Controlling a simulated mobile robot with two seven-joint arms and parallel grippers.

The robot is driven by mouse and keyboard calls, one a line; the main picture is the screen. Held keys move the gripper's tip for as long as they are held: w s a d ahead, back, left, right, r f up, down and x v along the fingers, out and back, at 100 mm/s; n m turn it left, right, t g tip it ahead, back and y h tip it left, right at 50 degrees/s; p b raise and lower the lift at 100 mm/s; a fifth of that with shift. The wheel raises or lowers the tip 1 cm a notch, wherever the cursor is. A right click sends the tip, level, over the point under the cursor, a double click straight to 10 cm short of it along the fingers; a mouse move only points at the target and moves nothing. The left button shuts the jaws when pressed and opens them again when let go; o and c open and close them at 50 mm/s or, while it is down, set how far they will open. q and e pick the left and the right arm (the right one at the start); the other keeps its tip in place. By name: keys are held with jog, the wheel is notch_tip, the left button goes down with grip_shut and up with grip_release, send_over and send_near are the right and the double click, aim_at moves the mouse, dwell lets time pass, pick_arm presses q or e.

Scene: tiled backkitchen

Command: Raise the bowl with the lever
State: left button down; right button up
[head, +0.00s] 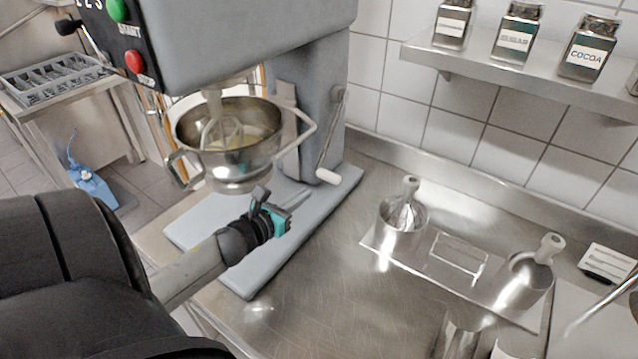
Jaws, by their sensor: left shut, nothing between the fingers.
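A grey stand mixer (240,35) stands on the steel counter. Its metal bowl (228,160) hangs in the bowl holder, with the whisk reaching down into it and some pale content inside. The lever (331,135) is a thin metal rod on the right side of the mixer column, pointing down to a white grip (329,176). My left gripper (275,208) is shut and empty, above the mixer's base plate, just below the bowl. It is to the left of the lever grip and apart from it. My right gripper does not show.
Two steel canisters (402,222) (524,280) with utensils stand in a holder at right. A wall shelf (520,65) carries labelled jars. Counter between mixer base and holder is clear. A blue object (92,186) and a side table (60,90) are at left.

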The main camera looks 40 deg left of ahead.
aim_at(326, 178)
pick_arm(q)
jog(key=x, duration=0.5)
jog(key=shift+w, duration=0.25)
jog(key=shift+x, duration=0.9)
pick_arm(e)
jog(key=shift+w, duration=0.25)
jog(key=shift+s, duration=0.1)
pick_arm(q)
jog(key=w+f+b, duration=0.1)
jog(key=b, duration=0.3)
jog(key=w+f+t+b, duration=0.1)
jog(key=b, duration=0.3)
jog(key=shift+a+f, duration=0.15)
jog(key=shift+f, duration=0.1)
jog(key=shift+w+t+y+b, duration=0.1)
jog(key=shift+t+y+b, duration=0.2)
jog(key=shift+b, duration=0.45)
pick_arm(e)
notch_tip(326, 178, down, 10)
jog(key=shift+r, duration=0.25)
